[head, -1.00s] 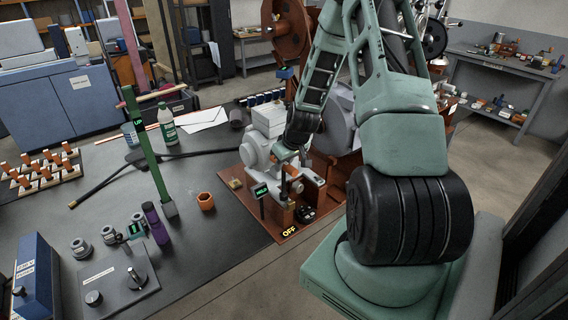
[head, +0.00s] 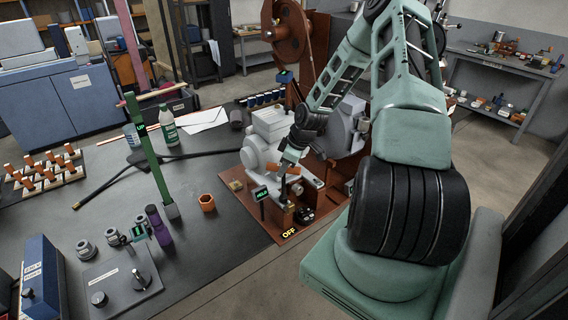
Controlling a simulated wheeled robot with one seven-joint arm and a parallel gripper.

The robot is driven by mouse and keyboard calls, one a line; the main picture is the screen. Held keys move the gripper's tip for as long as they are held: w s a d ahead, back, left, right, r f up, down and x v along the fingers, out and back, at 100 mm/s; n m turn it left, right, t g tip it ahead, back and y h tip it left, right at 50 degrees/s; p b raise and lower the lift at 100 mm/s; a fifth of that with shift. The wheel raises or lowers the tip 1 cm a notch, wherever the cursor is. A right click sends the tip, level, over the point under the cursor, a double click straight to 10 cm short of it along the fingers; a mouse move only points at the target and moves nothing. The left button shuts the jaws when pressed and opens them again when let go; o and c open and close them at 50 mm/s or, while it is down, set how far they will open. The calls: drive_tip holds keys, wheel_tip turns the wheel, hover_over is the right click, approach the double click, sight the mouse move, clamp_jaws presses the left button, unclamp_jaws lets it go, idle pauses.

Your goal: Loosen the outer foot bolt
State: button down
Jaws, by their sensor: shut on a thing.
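A pale grey motor (head: 268,126) stands on a red-brown base plate (head: 245,203) at the dark bench's right edge. My gripper (head: 285,188) points down at the near foot of the motor, beside a small green-lit display (head: 261,193). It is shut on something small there. The fingers are small and dark in this view, and the outer foot bolt is not clearly seen apart from them. It seems to be what the fingers hold. My wrist and forearm cover part of the machine behind.
A yellow OFF label (head: 289,233) shows at the plate's front edge. An orange nut-shaped piece (head: 207,203), a green post (head: 150,160) and a purple bottle (head: 157,225) stand to the left. A control plate with knobs (head: 120,285) lies nearer.

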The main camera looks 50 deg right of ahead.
idle(0.3)
drive_tip(key=shift+r+n+y+p, duration=0.15)
drive_tip(key=shift+n+y+p, duration=0.35)
drive_tip(key=shift+n+p, duration=0.55)
drive_tip(key=shift+f+n+g, duration=0.2)
drive_tip(key=shift+n+g, duration=0.2)
drive_tip(key=shift+n, duration=0.55)
drive_tip(key=shift+r+n+y+p, duration=0.15)
drive_tip(key=shift+n+y+p, duration=0.25)
drive_tip(key=shift+n+p, duration=0.2)
drive_tip(key=shift+n+g, duration=0.6)
drive_tip(key=shift+n, duration=0.7)
